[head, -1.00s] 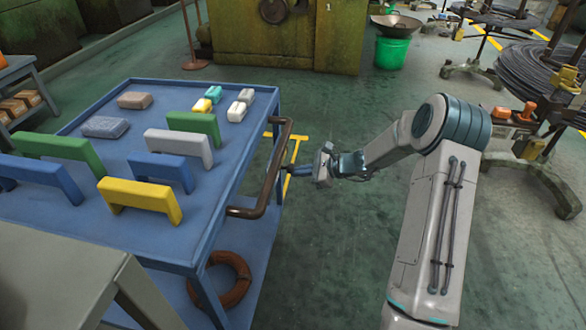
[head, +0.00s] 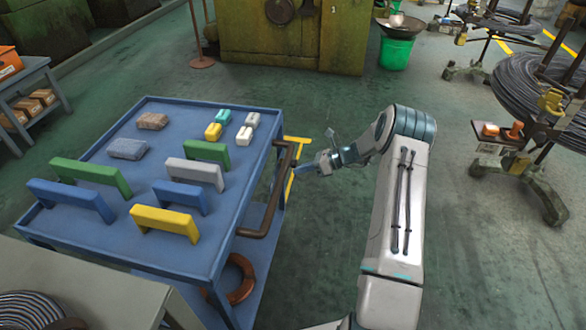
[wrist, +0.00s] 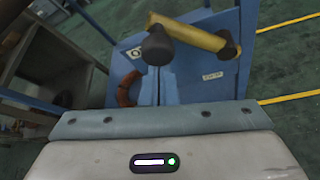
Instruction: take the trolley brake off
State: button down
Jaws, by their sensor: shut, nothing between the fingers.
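The blue trolley (head: 120,237) stands at the left in the head view, with a brown bar handle (head: 262,232) along its right end. My gripper (head: 299,171) is shut and empty, just right of this handle; I cannot tell whether it touches. In the wrist view the trolley's blue end (wrist: 195,88) shows a yellow bar (wrist: 195,36) with a dark rounded knob (wrist: 158,46) at its left and a dark part at its right. It may be the brake lever; I cannot tell its setting. Small white labels (wrist: 212,76) sit on the panel, too blurred to read.
Coloured blocks and bridges lie on the trolley top. A grey table (head: 75,275) is at the lower left. A coil stand (head: 545,150) is at the right, a green bucket (head: 395,52) at the back.

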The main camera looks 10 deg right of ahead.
jog(key=shift+w+d+r+p, duration=0.3)
jog(key=shift+w+d+r, duration=0.1)
jog(key=shift+w+r, duration=0.25)
jog(key=shift+a+r, duration=0.1)
jog(key=shift+r, duration=0.05)
jog(key=s+d, duration=0.3)
jog(key=d, duration=0.6)
jog(key=shift+s, duration=0.4)
jog(key=shift+a+r, duration=0.1)
jog(key=shift+r, duration=0.05)
